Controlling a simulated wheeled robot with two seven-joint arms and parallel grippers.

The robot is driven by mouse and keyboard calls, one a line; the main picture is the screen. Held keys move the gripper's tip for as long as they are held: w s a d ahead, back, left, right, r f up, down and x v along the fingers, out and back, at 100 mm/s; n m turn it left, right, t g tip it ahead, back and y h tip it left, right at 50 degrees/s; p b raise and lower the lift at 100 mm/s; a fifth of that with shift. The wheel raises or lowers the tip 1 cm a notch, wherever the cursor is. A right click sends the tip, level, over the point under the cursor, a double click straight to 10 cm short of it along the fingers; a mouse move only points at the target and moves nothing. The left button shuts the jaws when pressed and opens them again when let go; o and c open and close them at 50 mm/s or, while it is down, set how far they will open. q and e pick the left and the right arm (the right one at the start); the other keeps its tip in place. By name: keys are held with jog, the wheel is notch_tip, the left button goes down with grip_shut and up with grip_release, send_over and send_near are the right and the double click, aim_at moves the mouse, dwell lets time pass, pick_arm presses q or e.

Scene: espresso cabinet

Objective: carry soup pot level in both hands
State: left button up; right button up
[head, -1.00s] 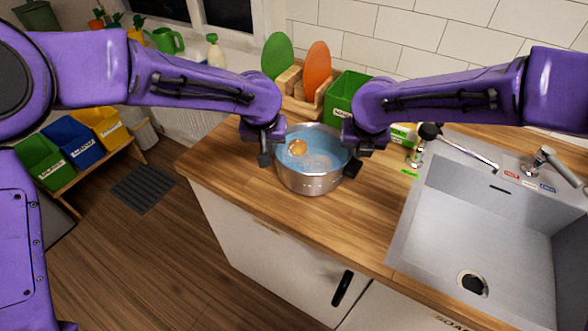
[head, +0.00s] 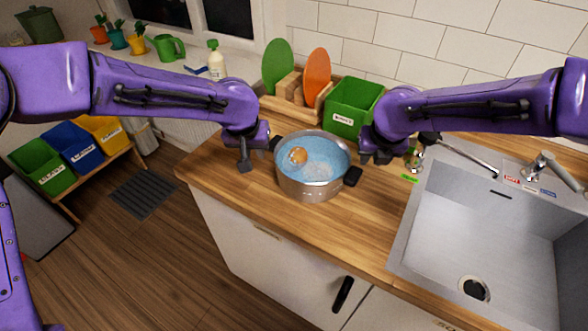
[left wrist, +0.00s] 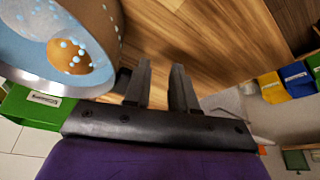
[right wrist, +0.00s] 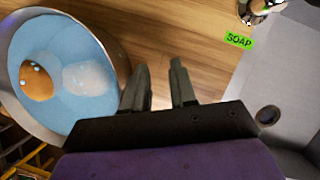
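The silver soup pot (head: 308,188) stands upright on the wooden counter, with blue liquid (head: 325,160) and an orange round piece (head: 297,156) inside. Its dark handles show at the back left (head: 277,143) and front right (head: 352,177). My left gripper (head: 246,165) is left of the pot, open and empty, apart from the near handle. My right gripper (head: 378,158) is just right of the pot, open and empty, behind the front-right handle. Both wrist views show parted fingers with nothing between them, in the left (left wrist: 160,75) and in the right (right wrist: 160,75).
A steel sink (head: 500,240) with a faucet (head: 550,165) lies to the right, with a green soap label (head: 409,178) beside it. A green bin (head: 354,104) and a board rack (head: 290,100) stand behind the pot. The counter in front is clear.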

pick_arm(q)
jog(key=v, duration=1.2)
pick_arm(e)
jog(key=v, duration=1.2)
pick_arm(q)
jog(key=shift+r, duration=0.1)
pick_arm(e)
jog(key=shift+s+r, duration=0.1)
